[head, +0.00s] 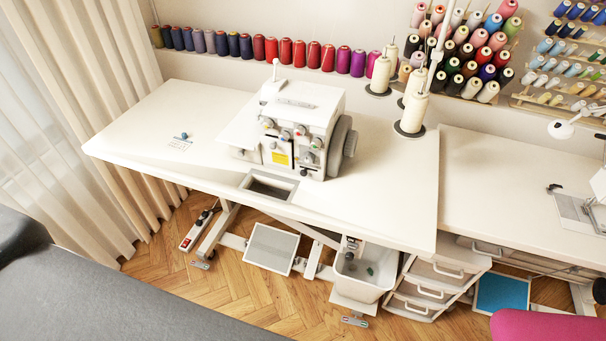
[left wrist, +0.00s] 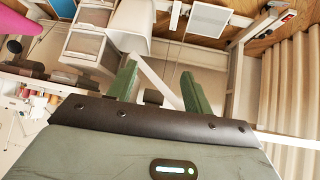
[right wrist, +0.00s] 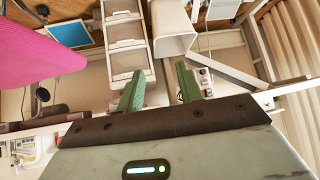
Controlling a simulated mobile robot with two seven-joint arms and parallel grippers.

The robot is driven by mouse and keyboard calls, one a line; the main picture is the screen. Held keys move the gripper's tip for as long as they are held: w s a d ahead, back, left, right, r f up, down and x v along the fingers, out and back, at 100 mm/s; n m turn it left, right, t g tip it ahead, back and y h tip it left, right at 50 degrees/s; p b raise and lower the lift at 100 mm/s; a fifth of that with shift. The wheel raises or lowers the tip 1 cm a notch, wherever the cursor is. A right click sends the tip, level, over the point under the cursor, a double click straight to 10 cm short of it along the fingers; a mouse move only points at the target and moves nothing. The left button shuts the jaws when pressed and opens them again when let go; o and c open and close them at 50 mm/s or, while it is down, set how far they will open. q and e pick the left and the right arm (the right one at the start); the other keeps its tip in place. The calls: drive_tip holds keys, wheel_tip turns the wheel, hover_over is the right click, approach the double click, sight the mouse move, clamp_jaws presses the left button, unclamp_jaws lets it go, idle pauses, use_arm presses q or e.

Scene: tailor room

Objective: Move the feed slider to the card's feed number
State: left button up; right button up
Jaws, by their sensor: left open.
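The white overlock sewing machine (head: 300,125) stands on the white table (head: 390,180) in the head view. My left gripper (left wrist: 158,88) is open and empty in the left wrist view. My right gripper (right wrist: 160,88) is open and empty in the right wrist view. Neither gripper shows in the head view.
A small blue object (head: 184,135) sits by the sheet. White thread cones (head: 413,112) stand at the table's back right. A recess (head: 268,187) opens in front of the machine. A bin (head: 362,272) and drawers (head: 428,285) are below. The table's left part is mostly clear.

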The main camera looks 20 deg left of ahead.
use_arm(q)
drive_tip(key=shift+c, duration=0.6)
drive_tip(key=shift+w, duration=0.25)
drive_tip(key=shift+c, duration=0.6)
drive_tip(key=w+r+t+b, duration=0.1)
drive_tip(key=w+r+t, duration=0.1)
drive_tip(key=w, duration=0.8)
drive_tip(key=w+r+t+b, duration=0.1)
drive_tip(key=w+r+t, duration=0.2)
drive_tip(key=w, duration=0.7)
drive_tip(key=w+r+n+t+b, duration=0.1)
drive_tip(key=w+r+t, duration=0.1)
drive_tip(key=w, duration=0.8)
drive_tip(key=shift+r+y, duration=0.4)
drive_tip(key=shift+r, duration=0.2)
drive_tip(key=t, duration=0.2)
approach(303, 174)
drive_tip(key=shift+w+d+n+y+b, duration=0.2)
drive_tip(key=shift+n+y+b, duration=0.1)
drive_tip(key=shift+b, duration=0.15)
drive_tip(key=shift+w+d, duration=0.1)
drive_tip(key=shift+w, duration=3.75)
use_arm(e)
drive_tip(key=s+f+g, duration=0.1)
drive_tip(key=s+f, duration=0.3)
drive_tip(key=f, duration=0.1)
drive_tip(key=shift+s+a+f, duration=0.2)
drive_tip(key=shift+a+f, duration=0.05)
drive_tip(key=shift+f, duration=0.15)
drive_tip(key=shift+w, duration=0.1)
